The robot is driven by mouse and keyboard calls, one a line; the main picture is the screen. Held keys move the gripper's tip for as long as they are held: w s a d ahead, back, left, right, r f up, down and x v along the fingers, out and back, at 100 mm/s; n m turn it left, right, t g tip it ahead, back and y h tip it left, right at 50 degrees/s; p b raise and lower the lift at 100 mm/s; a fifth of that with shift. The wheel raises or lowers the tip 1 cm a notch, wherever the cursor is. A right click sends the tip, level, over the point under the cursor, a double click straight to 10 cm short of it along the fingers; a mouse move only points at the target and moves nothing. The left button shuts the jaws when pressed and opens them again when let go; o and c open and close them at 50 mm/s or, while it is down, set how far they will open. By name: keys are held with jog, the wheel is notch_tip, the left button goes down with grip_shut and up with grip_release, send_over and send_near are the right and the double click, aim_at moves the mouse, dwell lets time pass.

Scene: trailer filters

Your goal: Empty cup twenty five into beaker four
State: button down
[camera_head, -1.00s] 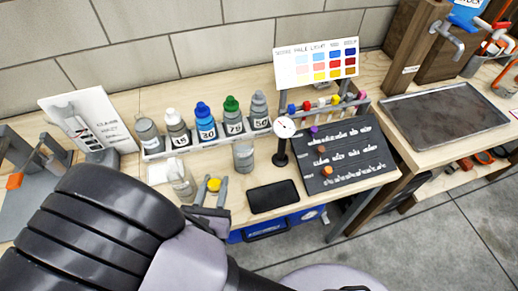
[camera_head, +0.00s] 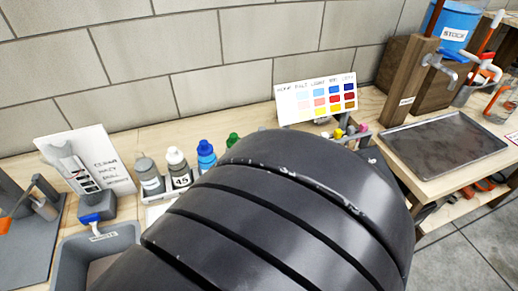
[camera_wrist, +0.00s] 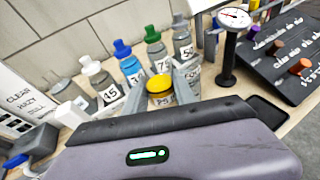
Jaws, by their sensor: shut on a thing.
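My gripper (camera_wrist: 161,84) shows in the wrist view with a finger on each side of a small yellow-topped container (camera_wrist: 160,92), and it is shut on it. The container's label seems to read 25, but it is partly hidden by my wrist. In the head view my arm hides the gripper and the container. No beaker marked four can be made out. A clear glass vessel (camera_head: 497,103) stands at the far right of the head view, and its label cannot be read.
Capped bottles, including blue (camera_wrist: 130,64) and green (camera_wrist: 154,47), stand in a rack by the wall. A grey bin (camera_head: 128,238) is at left; a dark tray (camera_head: 445,140) is at right.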

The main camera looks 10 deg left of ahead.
jog(key=shift+w+d+r+g, duration=0.1)
jog(key=shift+w+r+g, duration=0.1)
jog(key=shift+r, duration=0.25)
jog(key=shift+w+r+g, duration=0.15)
jog(key=shift+r+g, duration=0.05)
jog(key=shift+r, duration=0.25)
jog(key=shift+w+d+r+m+g+y, duration=0.15)
jog(key=shift+w+r+m+g, duration=0.15)
jog(key=shift+r+g, duration=0.15)
jog(key=shift+w+d+r+m+g+y, duration=0.15)
jog(key=shift+w+r+m+g, duration=0.15)
jog(key=shift+r+g, duration=0.15)
jog(key=shift+w+d+r+m+g, duration=0.15)
jog(key=shift+w+g, duration=0.25)
jog(key=shift+g, duration=0.1)
jog(key=shift+w+d+r+m+g, duration=0.1)
jog(key=shift+w+d+m+g, duration=0.05)
jog(key=shift+w+g, duration=0.3)
jog(key=shift+w+d+g, duration=0.1)
jog(key=shift+g, duration=0.25)
jog(key=shift+w+d+r+m+g+y, duration=0.2)
jog(key=shift+r+m+g+y, duration=0.15)
jog(key=shift+g, duration=0.35)
jog(key=shift+a+r+p, duration=0.1)
jog(key=shift+a+p, duration=0.05)
jog(key=shift+p, duration=0.3)
jog(key=shift+f+m+g+y+p, duration=0.4)
jog(key=shift+g+p, duration=0.4)
jog(key=shift+p, duration=1.65)
